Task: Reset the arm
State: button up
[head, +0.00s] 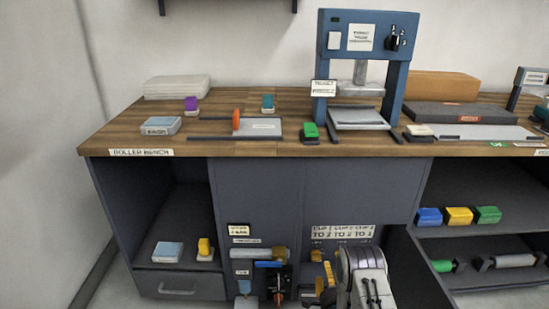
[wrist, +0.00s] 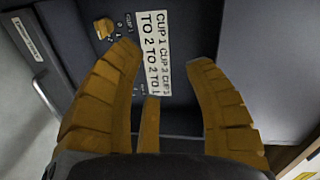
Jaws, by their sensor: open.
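My gripper (wrist: 167,55) is open in the wrist view, its ochre fingers spread with nothing between them. A small yellow clip-like piece (wrist: 104,28) sits left of the label, apart from the fingers. In the head view my white arm is low at the bottom centre, in front of the cabinet, below the same label strip (head: 343,232). My fingers are partly hidden there among other yellow parts.
The wooden bench top (head: 290,148) holds a blue press (head: 325,70), a purple block (head: 191,104), a teal block (head: 268,103) and a green block (head: 310,130). An open shelf at right holds coloured blocks (head: 458,215). Tools hang on the cabinet front left of my arm.

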notch_tip(320, 180, up, 20)
jog(key=w+n+g+p, duration=0.3)
jog(key=n+p, duration=0.1)
jog(key=p, duration=0.3)
jog(key=s+r+n+g+p, duration=0.1)
jog(key=s+r+n+p, duration=0.15)
jog(key=r, duration=0.45)
jog(key=s+r+n+g+p, duration=0.1)
jog(key=s+r+g+p, duration=0.2)
jog(key=r, duration=0.5)
jog(key=s+r+n+g+p, duration=0.2)
jog(key=s+r+n+p, duration=0.2)
jog(key=s+r+p, duration=0.75)
jog(key=s+r+n+g+p, duration=0.1)
jog(key=s+r+n+g, duration=0.1)
jog(key=s+r, duration=0.4)
jog(key=s+r+n+g+p, duration=0.1)
jog(key=s+r, duration=0.5)
jog(key=s, duration=1.1)
jog(key=shift+s+r+n+g+p, duration=0.25)
jog(key=shift+n+g+p, duration=0.15)
jog(key=shift+n+p, duration=0.4)
